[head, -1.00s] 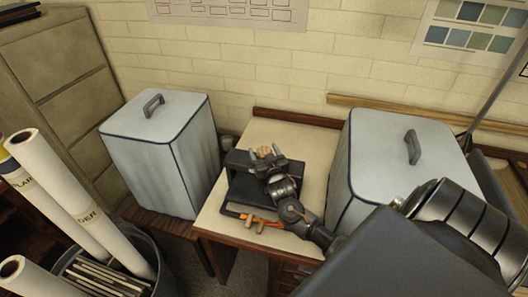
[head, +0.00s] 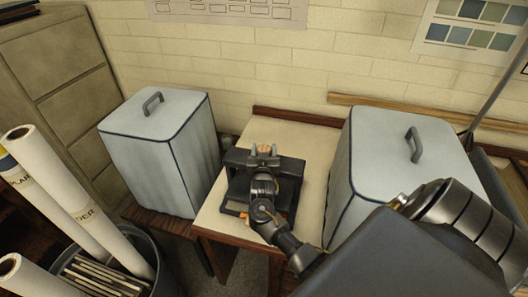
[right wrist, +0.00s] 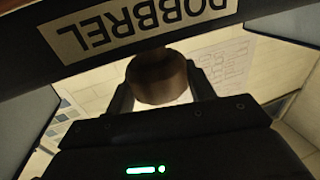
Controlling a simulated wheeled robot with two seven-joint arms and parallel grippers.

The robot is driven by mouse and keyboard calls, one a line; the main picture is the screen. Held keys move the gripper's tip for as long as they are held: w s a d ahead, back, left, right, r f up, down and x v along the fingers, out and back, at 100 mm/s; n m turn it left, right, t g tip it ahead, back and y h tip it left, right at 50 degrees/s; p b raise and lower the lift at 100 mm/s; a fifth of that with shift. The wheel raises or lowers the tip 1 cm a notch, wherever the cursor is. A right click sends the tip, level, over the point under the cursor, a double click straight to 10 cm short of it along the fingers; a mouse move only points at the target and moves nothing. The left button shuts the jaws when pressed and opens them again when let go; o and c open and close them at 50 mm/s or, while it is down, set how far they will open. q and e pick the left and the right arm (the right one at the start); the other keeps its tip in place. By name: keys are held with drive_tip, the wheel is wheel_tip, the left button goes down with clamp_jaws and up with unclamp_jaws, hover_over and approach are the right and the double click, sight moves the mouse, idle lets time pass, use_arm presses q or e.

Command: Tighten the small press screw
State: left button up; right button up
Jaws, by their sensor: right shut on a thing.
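The small press (head: 290,166) is a black frame standing on the pale-topped table between two covered boxes. Its screw has a round brown wooden knob (head: 264,149) at the top. My right gripper (head: 263,158) is at the knob, with one finger on each side, and is shut on it. In the right wrist view the knob (right wrist: 157,78) sits between the two fingers, under the press's dark crossbar (right wrist: 200,18) with an upside-down lettered label. My wrist hides much of the press bed and the lower screw. My left gripper is not in view.
Grey-blue covered boxes with handles stand close on the left (head: 160,140) and right (head: 390,150) of the press. A bin (head: 120,262) with paper rolls is at the lower left. A bare strip of tabletop (head: 285,132) shows behind the press.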

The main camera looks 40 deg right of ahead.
drive_tip(key=shift+w+a+f+m+g+h+b, duration=0.15)
drive_tip(key=shift+m+g+h+b, duration=0.2)
drive_tip(key=shift+m+g+h, duration=0.2)
drive_tip(key=shift+s+f+m+g+h+b, duration=0.1)
drive_tip(key=shift+m+g+h+b, duration=0.25)
drive_tip(key=shift+m+g+h, duration=0.15)
drive_tip(key=m+g+h+b, duration=0.1)
drive_tip(key=m+g+b, duration=0.1)
drive_tip(key=g+b, duration=0.1)
drive_tip(key=m+g+h+b, duration=0.1)
drive_tip(key=m+g+b, duration=0.2)
drive_tip(key=b, duration=0.3)
drive_tip(key=m+g+h+b, duration=0.2)
drive_tip(key=g+b, duration=0.3)
drive_tip(key=shift+m, duration=0.25)
drive_tip(key=shift+r+m+g+b, duration=0.25)
drive_tip(key=shift+m+g+b, duration=0.15)
drive_tip(key=shift+g+b, duration=0.5)
drive_tip(key=o, duration=1)
drive_tip(key=shift+c, duration=0.2)
